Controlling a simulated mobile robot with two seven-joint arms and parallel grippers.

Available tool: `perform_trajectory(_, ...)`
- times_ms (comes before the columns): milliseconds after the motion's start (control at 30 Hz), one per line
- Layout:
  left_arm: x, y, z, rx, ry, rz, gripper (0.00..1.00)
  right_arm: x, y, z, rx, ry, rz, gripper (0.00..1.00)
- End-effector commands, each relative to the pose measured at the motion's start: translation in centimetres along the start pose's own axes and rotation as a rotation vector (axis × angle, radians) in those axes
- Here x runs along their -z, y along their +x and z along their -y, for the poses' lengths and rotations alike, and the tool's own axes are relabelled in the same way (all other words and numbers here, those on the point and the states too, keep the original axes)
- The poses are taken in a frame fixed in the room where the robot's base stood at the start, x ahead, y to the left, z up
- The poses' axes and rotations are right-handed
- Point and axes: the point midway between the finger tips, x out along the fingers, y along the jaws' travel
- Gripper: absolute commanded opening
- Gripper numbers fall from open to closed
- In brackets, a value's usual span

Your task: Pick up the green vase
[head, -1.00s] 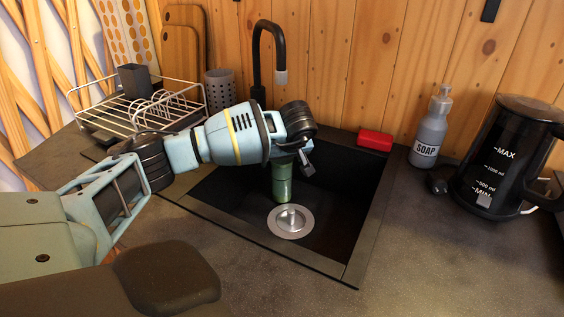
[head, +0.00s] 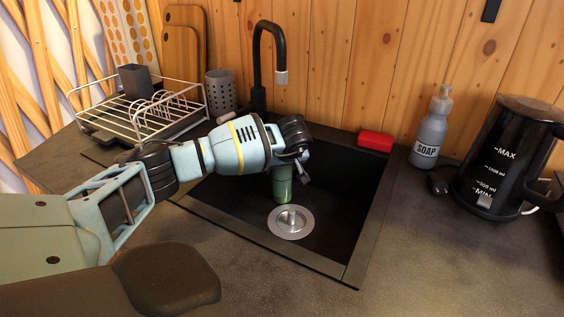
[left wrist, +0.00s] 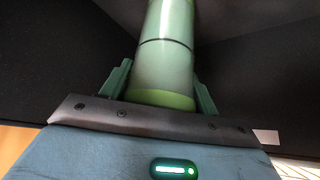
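The green vase (head: 282,184) stands in the black sink, just behind the drain, with its upper part hidden by my left gripper in the head view. In the left wrist view the vase (left wrist: 164,55) is a pale green cylinder with a dark ring and a brighter green end near the palm. My left gripper (head: 290,165) is over the vase from above. In the left wrist view its two green fingers (left wrist: 160,85) are on either side of the vase and look open around it, very close to its sides. My right gripper is not in view.
The black sink (head: 335,225) has a steel drain (head: 290,222). A black faucet (head: 257,65) stands behind. A wire dish rack (head: 140,110) is at left. A red sponge (head: 375,140), soap bottle (head: 431,130) and black kettle (head: 505,155) are at right. The front counter is clear.

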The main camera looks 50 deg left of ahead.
Motion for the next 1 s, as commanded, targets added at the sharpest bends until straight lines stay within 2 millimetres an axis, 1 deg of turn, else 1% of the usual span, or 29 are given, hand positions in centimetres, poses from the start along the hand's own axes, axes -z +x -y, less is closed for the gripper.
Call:
perform_trajectory(33,0.0,0.0,0.0,0.0,0.0,0.0,0.49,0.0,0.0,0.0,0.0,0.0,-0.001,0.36)
perform_trajectory(200,0.1,-0.1,0.0,-0.001,-0.001,-0.001,0.27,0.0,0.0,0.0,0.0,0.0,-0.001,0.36)
perform_trajectory(233,0.1,-0.1,0.0,-0.001,-0.001,-0.001,0.26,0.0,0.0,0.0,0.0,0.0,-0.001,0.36)
perform_trajectory(433,0.1,-0.1,0.0,-0.001,-0.001,-0.001,0.26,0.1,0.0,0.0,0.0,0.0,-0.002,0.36)
perform_trajectory(567,0.4,-0.5,0.0,-0.001,-0.001,-0.002,0.26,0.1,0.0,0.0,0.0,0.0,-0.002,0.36)
perform_trajectory(667,0.9,-1.2,-0.1,-0.002,-0.002,-0.002,0.26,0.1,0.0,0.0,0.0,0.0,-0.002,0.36)
perform_trajectory(833,2.2,-3.4,0.0,-0.003,-0.002,-0.003,0.26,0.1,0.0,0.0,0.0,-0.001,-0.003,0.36)
perform_trajectory(867,1.8,-3.3,0.4,0.0,0.001,-0.002,0.26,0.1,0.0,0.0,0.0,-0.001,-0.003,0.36)
perform_trajectory(1000,0.5,-4.3,1.8,-0.001,0.002,-0.001,0.26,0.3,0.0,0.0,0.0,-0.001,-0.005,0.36)
